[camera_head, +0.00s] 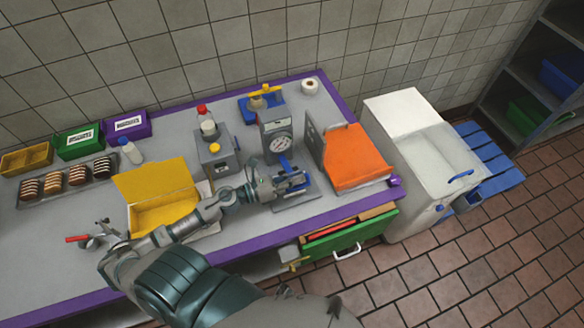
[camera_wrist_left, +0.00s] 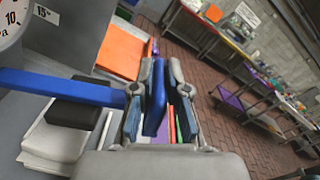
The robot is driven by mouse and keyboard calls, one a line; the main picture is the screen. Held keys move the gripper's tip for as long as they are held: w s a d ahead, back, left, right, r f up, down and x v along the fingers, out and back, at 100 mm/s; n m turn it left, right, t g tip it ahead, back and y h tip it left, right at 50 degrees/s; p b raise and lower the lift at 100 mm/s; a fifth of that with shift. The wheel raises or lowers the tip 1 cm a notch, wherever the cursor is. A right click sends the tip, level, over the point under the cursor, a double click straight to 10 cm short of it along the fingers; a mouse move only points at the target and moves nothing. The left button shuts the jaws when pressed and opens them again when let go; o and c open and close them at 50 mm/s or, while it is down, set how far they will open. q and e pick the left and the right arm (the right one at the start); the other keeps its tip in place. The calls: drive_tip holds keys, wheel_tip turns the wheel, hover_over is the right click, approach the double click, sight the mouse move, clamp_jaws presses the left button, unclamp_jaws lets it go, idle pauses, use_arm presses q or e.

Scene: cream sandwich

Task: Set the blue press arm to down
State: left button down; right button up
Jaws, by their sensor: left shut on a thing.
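The press (camera_head: 275,130) stands on the counter with a round dial gauge on its front. Its blue press arm (camera_head: 285,160) comes out below the gauge toward my left gripper. My left gripper (camera_head: 300,182) is low in front of the press, over its base. In the left wrist view a blue bar (camera_wrist_left: 60,86) runs in from the left, and a blue piece (camera_wrist_left: 157,100) sits between the gripper's fingers (camera_wrist_left: 160,98). The gripper is shut on this blue part of the arm. The fingers hide part of it. My right gripper is not in view.
An orange sloped unit (camera_head: 360,160) stands close right of the press. A grey dispenser (camera_head: 217,158) and an open yellow box (camera_head: 160,195) stand to the left. A green drawer (camera_head: 350,238) is open under the counter's purple front edge.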

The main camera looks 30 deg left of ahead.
sight(297, 190)
use_arm(q)
drive_tip(key=f, duration=0.1)
drive_tip(key=m+b, duration=0.1)
drive_tip(key=f, duration=0.1)
drive_tip(key=shift+s+d+f+m+b, duration=0.3)
drive_tip(key=shift+d+f, duration=0.05)
drive_tip(key=shift+d, duration=0.05)
drive_tip(key=b, duration=0.1)
drive_tip(key=f+m, duration=0.1)
drive_tip(key=f+b, duration=0.1)
drive_tip(key=shift+s+d+f+m+b, duration=0.2)
drive_tip(key=shift+s+d+m+b, duration=0.1)
drive_tip(key=shift+d+m, duration=0.1)
drive_tip(key=shift+f, duration=0.15)
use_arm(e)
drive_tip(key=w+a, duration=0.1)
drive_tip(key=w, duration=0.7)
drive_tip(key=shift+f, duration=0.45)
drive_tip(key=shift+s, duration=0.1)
use_arm(q)
drive_tip(key=c, duration=1.2)
unclamp_jaws()
drive_tip(key=shift+a, duration=0.1)
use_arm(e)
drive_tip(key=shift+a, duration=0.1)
use_arm(q)
drive_tip(key=v, duration=1.2)
drive_tip(key=shift+a, duration=0.1)
